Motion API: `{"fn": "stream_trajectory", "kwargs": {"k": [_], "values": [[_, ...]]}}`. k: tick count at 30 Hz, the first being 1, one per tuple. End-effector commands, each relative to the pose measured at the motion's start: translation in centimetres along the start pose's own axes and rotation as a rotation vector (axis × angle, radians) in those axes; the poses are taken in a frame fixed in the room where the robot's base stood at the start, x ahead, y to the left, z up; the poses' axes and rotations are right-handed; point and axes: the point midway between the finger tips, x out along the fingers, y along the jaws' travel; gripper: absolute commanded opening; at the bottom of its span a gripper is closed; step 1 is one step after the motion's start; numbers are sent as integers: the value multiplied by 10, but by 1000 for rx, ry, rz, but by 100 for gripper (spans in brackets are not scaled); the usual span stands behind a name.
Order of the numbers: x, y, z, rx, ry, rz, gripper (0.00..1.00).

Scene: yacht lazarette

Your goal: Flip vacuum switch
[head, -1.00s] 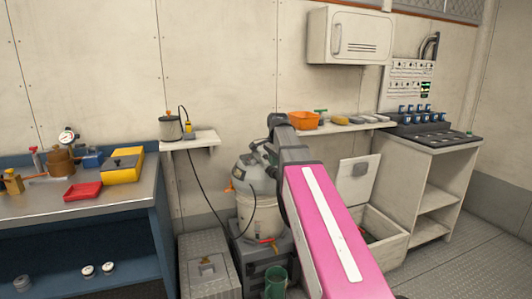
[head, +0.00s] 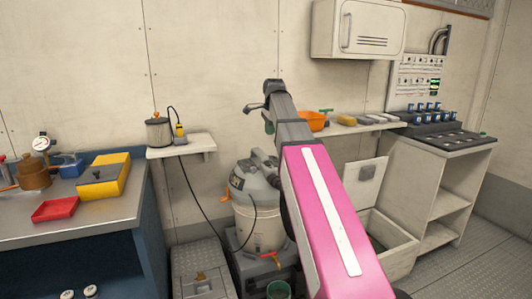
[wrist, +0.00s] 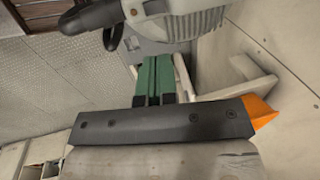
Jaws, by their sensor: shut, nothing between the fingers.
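The vacuum (head: 250,183) has a grey motor head on a cream drum and stands upright against the wall. My arm covers part of its right side in the head view. In the wrist view, a grey ribbed body (wrist: 190,25) with dark parts fills the top edge and looks like the vacuum head. My gripper (wrist: 153,62) has green fingers, shut together and empty, pointing toward that body. I cannot tell whether they touch it. In the head view the fingers are not clear near the raised arm end. I cannot make out the switch.
A small wall shelf (head: 182,148) holds a metal pot; a dark cord runs down from there. A workbench (head: 100,218) with a red tray and yellow box stands left. A long shelf (head: 372,126), open white bin (head: 392,240) and cabinet (head: 440,185) are right. A metal box (head: 200,268) stands on the floor.

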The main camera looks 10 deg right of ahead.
Motion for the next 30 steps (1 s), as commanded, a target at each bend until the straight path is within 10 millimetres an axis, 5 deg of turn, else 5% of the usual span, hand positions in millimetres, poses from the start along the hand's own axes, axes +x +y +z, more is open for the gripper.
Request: {"fn": "stream_trajectory", "kwargs": {"k": [5, 30], "values": [[12, 1, 0, 1, 0, 2, 0], [131, 0, 0, 0, 0, 1, 0]]}}
